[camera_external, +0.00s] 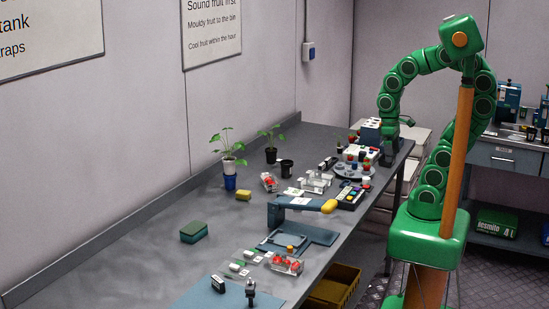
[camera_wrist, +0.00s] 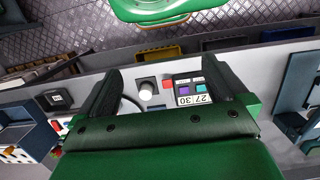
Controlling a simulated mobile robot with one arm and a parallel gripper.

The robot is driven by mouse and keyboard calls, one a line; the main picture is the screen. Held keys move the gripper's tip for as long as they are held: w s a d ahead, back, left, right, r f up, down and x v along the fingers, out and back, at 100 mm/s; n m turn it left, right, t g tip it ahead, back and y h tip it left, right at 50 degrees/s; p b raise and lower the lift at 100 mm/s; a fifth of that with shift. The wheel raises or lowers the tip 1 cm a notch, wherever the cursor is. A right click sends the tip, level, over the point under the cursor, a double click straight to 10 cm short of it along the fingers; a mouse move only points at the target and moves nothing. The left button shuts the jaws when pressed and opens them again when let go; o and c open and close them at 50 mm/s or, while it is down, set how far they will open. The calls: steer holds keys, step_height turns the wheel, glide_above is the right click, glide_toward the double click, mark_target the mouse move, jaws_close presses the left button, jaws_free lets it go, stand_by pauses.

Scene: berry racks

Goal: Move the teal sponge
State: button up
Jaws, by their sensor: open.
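The teal sponge (camera_external: 194,232), a block with a darker green top, lies flat on the grey bench, left of the blue scale-like device. I do not make it out in the wrist view. My gripper (camera_wrist: 168,80) is open, its two dark fingers wide apart with nothing held between them. In the external view my arm reaches down over the far right end of the bench, well away from the sponge; the fingertips are too small to tell there.
Clear bench surrounds the teal sponge. In the wrist view, a panel with coloured squares (camera_wrist: 192,92) lies beyond the fingers.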

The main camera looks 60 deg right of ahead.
steer(key=shift+c, duration=0.6)
steer(key=w+a+r+n+t+y, duration=0.1)
steer(key=w+a+n, duration=0.2)
steer(key=w+a, duration=0.65)
steer(key=w+a+r+n, duration=0.15)
steer(key=w+a, duration=0.25)
steer(key=w, duration=1.1)
steer(key=w+a+r+n+t+y, duration=0.1)
steer(key=w+a+n, duration=0.4)
steer(key=w, duration=0.8)
steer(key=n+y, duration=0.2)
steer(key=n, duration=0.6)
glide_above(199, 223)
steer(key=d, duration=0.1)
step_height(199, 223, down, 14)
steer(key=shift+d+r, duration=0.15)
steer(key=shift+r, duration=0.05)
steer(key=shift+a+f, duration=0.35)
steer(key=shift+a, duration=0.45)
